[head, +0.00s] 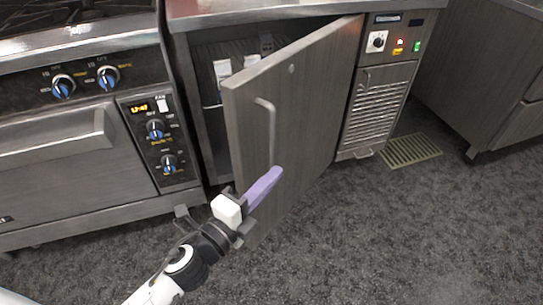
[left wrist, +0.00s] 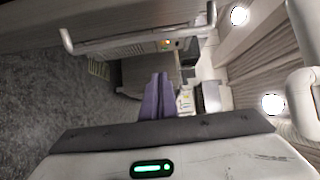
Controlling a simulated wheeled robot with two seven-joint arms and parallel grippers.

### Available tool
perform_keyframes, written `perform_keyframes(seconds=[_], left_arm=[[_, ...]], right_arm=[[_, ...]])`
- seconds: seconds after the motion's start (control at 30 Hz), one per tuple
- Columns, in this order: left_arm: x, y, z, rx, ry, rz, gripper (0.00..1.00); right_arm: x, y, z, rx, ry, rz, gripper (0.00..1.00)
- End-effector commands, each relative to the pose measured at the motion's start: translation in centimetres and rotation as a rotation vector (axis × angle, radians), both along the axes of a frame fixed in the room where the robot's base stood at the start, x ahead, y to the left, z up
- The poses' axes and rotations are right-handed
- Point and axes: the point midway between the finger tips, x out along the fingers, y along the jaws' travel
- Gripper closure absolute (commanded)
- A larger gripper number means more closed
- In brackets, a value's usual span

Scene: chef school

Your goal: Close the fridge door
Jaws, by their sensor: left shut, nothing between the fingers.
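The fridge door (head: 305,110) stands partly open in the head view, hinged on its right side beside the control panel. Its vertical bar handle (head: 268,125) is on the outer face near the free edge. My left gripper (head: 266,186) has purple fingers that are shut and empty, in front of the lower part of the door, just below the handle in the picture. I cannot tell whether the fingers touch the door. The shut purple fingers also show in the left wrist view (left wrist: 158,97). My right gripper is not in view.
The fridge interior (head: 205,75) shows left of the door, with pale items inside. A stainless oven (head: 70,150) with knobs stands at the left. A floor grate (head: 410,150) lies right of the fridge, and another cabinet (head: 470,75) stands beyond. The grey floor in front is clear.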

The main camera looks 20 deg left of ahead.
Motion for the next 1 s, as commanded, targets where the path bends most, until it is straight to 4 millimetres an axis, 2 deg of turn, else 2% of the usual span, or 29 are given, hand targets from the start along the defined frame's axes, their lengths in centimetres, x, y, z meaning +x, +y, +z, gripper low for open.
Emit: perform_keyframes(seconds=[0.03,0.23,0.3,0.53,1.0], left_arm=[[1.2,-0.4,0.1,0.000,-0.003,-0.001,1.00],[4.9,-1.8,0.1,-0.003,-0.001,0.000,1.00],[5.4,-0.3,-0.1,0.004,0.001,0.001,1.00],[6.5,1.4,-0.1,-0.002,0.003,0.001,1.00],[6.8,2.1,-0.2,-0.001,0.004,-0.006,1.00]], right_arm=[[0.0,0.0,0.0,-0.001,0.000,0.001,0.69],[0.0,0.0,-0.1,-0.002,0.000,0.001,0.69],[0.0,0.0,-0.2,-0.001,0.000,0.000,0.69],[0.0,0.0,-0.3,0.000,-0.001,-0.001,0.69],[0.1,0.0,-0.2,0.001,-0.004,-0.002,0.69]])
